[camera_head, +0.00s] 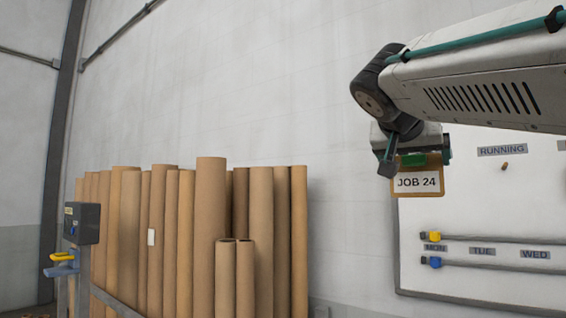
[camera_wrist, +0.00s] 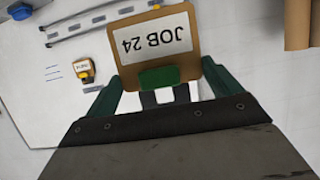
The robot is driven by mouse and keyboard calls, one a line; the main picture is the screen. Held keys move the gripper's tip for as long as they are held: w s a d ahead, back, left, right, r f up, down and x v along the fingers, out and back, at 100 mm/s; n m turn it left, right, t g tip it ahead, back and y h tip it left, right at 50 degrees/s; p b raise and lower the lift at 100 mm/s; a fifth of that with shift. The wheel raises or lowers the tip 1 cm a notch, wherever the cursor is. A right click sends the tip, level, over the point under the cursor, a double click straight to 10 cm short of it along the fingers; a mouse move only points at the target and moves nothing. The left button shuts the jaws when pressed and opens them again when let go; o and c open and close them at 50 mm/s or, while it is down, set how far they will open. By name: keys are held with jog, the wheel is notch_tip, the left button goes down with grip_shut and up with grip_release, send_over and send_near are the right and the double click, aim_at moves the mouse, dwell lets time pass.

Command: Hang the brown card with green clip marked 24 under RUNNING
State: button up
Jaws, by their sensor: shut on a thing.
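The brown card (camera_head: 418,189) with the green clip hangs from my gripper (camera_head: 414,160) in the head view, its white label reading JOB 24. My gripper is shut on the card's green clip (camera_wrist: 159,77), which shows in the wrist view between the two fingers. The card (camera_wrist: 153,53) is upside down in that view. The RUNNING label (camera_head: 502,151) is on the white board (camera_head: 480,205), right of the card. A small peg (camera_head: 504,166) sticks out below that label. The card is at the board's left edge in the picture, apart from the peg.
Rails with yellow and blue sliders and MON, TUE and WED labels (camera_head: 482,251) cross the lower board. Another brown card (camera_wrist: 82,68) shows on the board in the wrist view. Tall brown rolls (camera_head: 210,230) stand at left. A grey box on a post (camera_head: 85,222) is far left.

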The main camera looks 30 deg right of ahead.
aim_at(413, 166)
jog(key=shift+s+a, duration=0.3)
jog(key=shift+a, duration=0.35)
jog(key=shift+s+a, duration=0.25)
jog(key=shift+a, duration=0.35)
jog(key=shift+s+a, duration=0.3)
jog(key=shift+a, duration=0.35)
jog(key=shift+s+a, duration=0.2)
jog(key=shift+a, duration=0.05)
